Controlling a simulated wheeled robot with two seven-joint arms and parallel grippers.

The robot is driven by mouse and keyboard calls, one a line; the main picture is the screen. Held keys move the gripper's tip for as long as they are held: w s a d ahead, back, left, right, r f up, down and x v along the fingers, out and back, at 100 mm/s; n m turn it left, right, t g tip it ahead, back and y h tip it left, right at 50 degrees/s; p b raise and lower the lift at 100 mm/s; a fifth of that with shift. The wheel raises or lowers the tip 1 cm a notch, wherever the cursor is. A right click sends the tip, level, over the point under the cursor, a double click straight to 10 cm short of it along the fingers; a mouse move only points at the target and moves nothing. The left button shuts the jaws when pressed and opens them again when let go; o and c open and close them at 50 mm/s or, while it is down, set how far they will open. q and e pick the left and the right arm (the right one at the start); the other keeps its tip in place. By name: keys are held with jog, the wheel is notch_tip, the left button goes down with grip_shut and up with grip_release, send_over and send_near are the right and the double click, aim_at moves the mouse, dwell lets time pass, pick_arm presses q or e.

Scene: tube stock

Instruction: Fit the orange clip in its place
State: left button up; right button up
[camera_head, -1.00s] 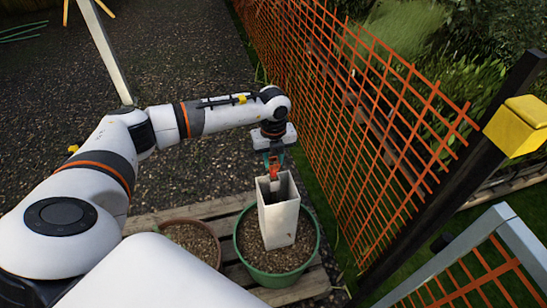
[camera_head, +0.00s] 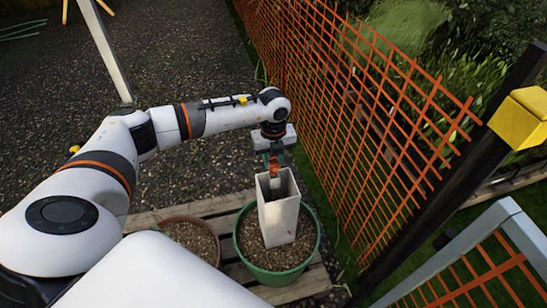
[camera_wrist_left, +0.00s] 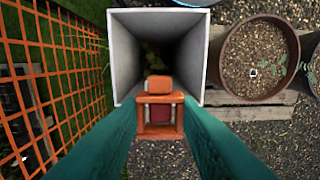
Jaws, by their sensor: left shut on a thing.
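The tube stands upright in a green pot (camera_head: 271,281). In the left wrist view, the clip (camera_wrist_left: 160,117) sits between the two teal fingers of the left gripper (camera_wrist_left: 160,135), and it overlaps the lower rim of the tube (camera_wrist_left: 121,62). I cannot tell whether the clip touches the rim. The inside of the tube is dark. My right gripper is not in view.
A brown pot (camera_head: 193,240) filled with gravel stands left of the green pot on a wooden pallet (camera_head: 230,208). An orange mesh fence (camera_head: 350,110) runs close on the right. Gravel ground lies open behind.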

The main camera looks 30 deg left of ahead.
aim_at(274, 165)
pick_arm(q)
jog(key=shift+f, duration=0.1)
jog(key=shift+f+b, duration=1)
jog(key=shift+f, duration=0.45)
jog(key=shift+f+b, duration=0.35)
jog(key=shift+f, duration=0.2)
jog(key=o, duration=1)
jog(key=shift+r, duration=0.1)
